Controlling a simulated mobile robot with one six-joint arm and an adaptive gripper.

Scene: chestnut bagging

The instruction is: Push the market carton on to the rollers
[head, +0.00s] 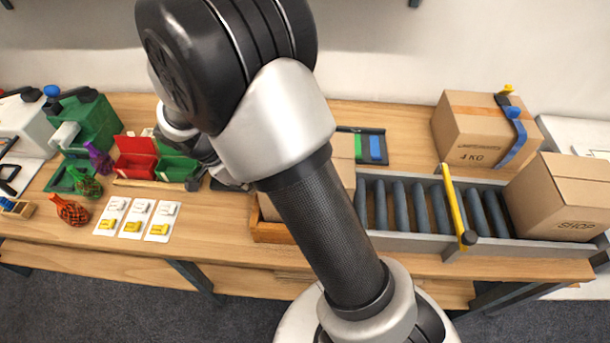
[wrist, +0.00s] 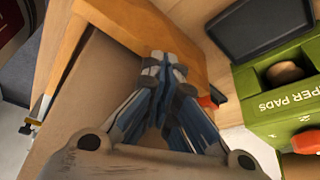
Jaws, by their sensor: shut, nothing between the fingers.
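A brown carton (head: 343,168), which I take to be the market carton, stands at the left end of the roller track (head: 405,245), mostly hidden behind my arm. Its label does not show. My gripper is shut and empty. In the wrist view its fingertips (wrist: 165,65) are together, over or close to an orange-brown wooden panel (wrist: 180,30). A grey-brown face (wrist: 85,85), possibly the carton, lies left of the fingers; I cannot tell whether they touch it. The grey rollers (head: 400,205) run rightward from the carton.
A yellow bar (head: 453,205) crosses the rollers. A carton marked SHOP (head: 562,195) sits at their right end. A 4 KG carton (head: 470,135) with a blue strap-like tool stands behind. A green box (wrist: 270,95) is right of my fingers.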

